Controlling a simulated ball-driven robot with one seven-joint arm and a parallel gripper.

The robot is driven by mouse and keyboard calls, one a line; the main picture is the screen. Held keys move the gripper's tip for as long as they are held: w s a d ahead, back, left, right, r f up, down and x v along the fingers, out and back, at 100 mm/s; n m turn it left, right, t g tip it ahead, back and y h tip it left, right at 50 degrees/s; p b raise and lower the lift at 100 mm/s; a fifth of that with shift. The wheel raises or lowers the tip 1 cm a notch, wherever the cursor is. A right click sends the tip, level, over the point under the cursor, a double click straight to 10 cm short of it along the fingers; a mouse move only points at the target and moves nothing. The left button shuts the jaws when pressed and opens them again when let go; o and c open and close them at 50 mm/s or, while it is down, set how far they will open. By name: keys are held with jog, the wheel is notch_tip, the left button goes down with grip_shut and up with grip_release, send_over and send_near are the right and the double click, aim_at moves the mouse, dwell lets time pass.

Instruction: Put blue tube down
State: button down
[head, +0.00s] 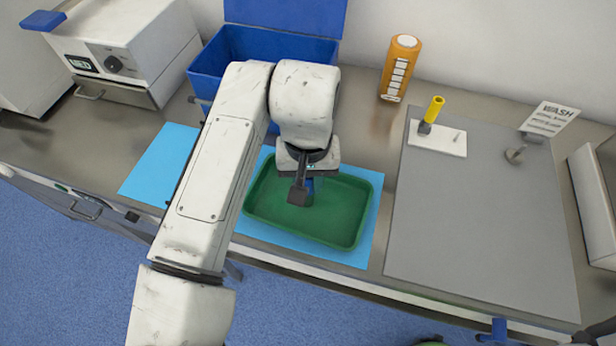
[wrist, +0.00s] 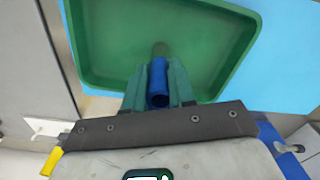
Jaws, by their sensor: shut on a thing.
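The blue tube (wrist: 157,80) is between the two fingers of my gripper (wrist: 158,88) in the wrist view, with its round opening facing the camera. A grey end shows beyond it, towards the tray floor. In the head view my gripper (head: 304,192) is over the green tray (head: 343,228), and only a little of the blue tube (head: 310,186) shows beside a finger. My gripper is shut on the tube. I cannot tell whether the tube touches the tray floor. The tray also shows in the wrist view (wrist: 225,50) and looks otherwise empty.
The tray lies on a light blue mat (head: 366,250). A blue bin (head: 225,55) stands behind it.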

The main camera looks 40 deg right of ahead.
jog(key=shift+f, duration=0.15)
jog(key=c, duration=0.9)
grip_release()
jog(key=shift+c, duration=0.2)
notch_tip(320, 180, up, 12)
jog(key=shift+r, duration=0.2)
